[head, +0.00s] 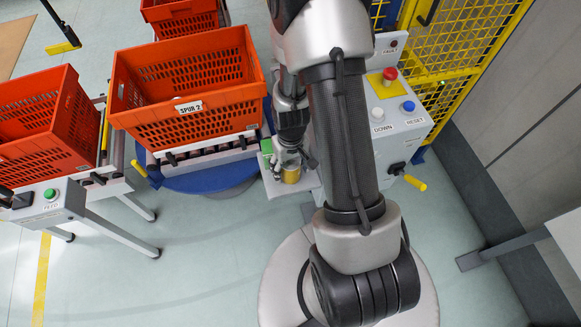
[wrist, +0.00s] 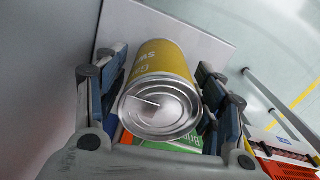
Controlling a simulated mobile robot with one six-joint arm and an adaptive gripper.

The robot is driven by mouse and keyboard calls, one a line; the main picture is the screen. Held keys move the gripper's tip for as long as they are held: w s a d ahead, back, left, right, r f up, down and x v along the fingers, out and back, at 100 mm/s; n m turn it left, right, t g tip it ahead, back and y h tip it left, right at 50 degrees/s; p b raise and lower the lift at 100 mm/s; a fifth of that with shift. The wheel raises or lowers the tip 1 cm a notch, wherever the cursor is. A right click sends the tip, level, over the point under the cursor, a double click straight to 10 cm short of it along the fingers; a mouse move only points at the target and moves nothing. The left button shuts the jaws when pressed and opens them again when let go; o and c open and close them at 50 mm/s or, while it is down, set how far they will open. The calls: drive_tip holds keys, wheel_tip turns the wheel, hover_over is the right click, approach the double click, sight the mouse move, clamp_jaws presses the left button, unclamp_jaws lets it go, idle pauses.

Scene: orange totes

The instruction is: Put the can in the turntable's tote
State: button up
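The can (wrist: 160,62) has a yellow label and a silver pull-ring lid; in the wrist view its lid faces the camera. In the head view the can (head: 291,174) stands on a small white shelf (head: 283,190). My gripper (head: 290,155) is above it, pointing down. In the wrist view my gripper (wrist: 161,75) has one finger on each side of the can, with narrow gaps, so it looks open around it. The turntable's orange tote (head: 190,108), labelled SPUR 2, sits left of the gripper over the blue round turntable (head: 215,180).
A green-and-orange box (wrist: 175,145) lies close beside the can. Another orange tote (head: 45,120) is at left and one (head: 180,17) behind. A control box (head: 400,115) with buttons and a yellow fence (head: 455,45) stand at right. The tote's near wall rises beside the shelf.

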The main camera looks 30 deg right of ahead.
drive_tip(key=c, duration=1.2)
